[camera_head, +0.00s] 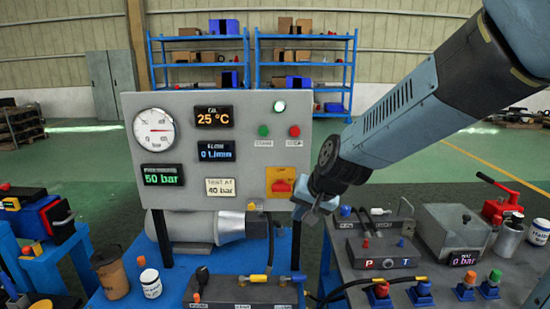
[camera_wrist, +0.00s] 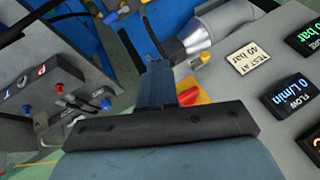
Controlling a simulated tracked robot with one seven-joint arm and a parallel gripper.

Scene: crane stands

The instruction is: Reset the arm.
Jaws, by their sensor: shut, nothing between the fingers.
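My arm reaches in from the upper right in the head view. My gripper (camera_head: 312,212) is at the lower right corner of the grey control panel (camera_head: 225,190), just right of the red switch handle (camera_head: 281,186) on its yellow plate. In the wrist view my gripper (camera_wrist: 152,62) points away over the gap between the panel and the right bench. It is shut with nothing held. The red handle (camera_wrist: 188,96) shows close beside it there, partly hidden. I cannot tell whether the gripper touches the panel or the handle.
The right bench carries a grey box (camera_head: 452,232), a block marked P and T (camera_head: 384,256) and several coloured connectors. The blue left bench bears a metal cylinder (camera_head: 195,226), a brown cup (camera_head: 111,275) and a valve block (camera_head: 240,291). Blue shelves (camera_head: 305,64) stand well behind.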

